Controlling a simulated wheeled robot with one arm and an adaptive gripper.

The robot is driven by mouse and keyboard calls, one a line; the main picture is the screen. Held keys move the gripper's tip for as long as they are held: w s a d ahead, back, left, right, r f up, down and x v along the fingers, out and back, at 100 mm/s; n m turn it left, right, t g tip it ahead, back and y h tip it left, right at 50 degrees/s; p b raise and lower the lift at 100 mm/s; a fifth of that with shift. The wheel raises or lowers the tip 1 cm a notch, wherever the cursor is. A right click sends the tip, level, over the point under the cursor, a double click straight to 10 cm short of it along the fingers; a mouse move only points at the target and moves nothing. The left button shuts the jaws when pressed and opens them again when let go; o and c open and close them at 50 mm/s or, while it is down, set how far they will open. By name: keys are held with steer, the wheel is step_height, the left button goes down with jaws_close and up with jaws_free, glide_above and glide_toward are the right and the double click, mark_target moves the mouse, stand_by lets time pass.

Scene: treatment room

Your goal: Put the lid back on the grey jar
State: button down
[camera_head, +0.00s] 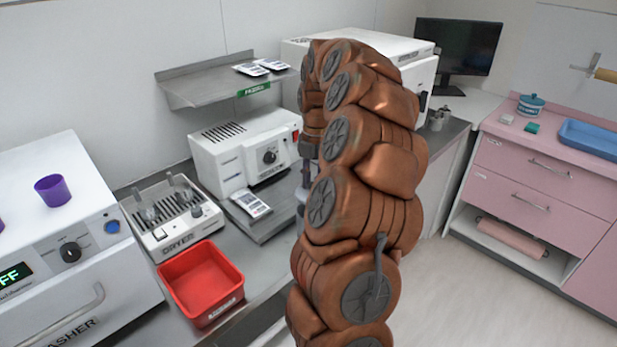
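A small grey metallic container (436,121) stands on the far counter, just right of my arm in the picture. It may be the grey jar, but it is too small to tell whether it is open or has a lid on. I cannot make out a separate lid. My copper-coloured arm fills the middle of the view. My gripper (303,190) is mostly hidden behind the arm, with only a grey part showing at its left edge, above the steel counter. Its fingers and anything in them cannot be made out.
A red bin (201,283), a dryer (171,217) and a white sealing machine (243,151) stand left of my arm. A washer (75,240) carries a purple cup (52,189). A pink cabinet (535,165) at right holds a teal-lidded jar (530,106) and blue tray (590,139).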

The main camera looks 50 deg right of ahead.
steer(key=shift+f+b, duration=0.45)
steer(key=shift+f, duration=0.95)
steer(key=shift+f+b, duration=0.55)
steer(key=shift+f, duration=0.9)
steer(key=shift+f+b, duration=0.15)
steer(key=shift+b, duration=0.15)
stand_by(0.6)
steer(key=shift+c, duration=2.3)
jaws_free()
steer(key=shift+r+p, duration=1.4)
steer(key=shift+r, duration=2.1)
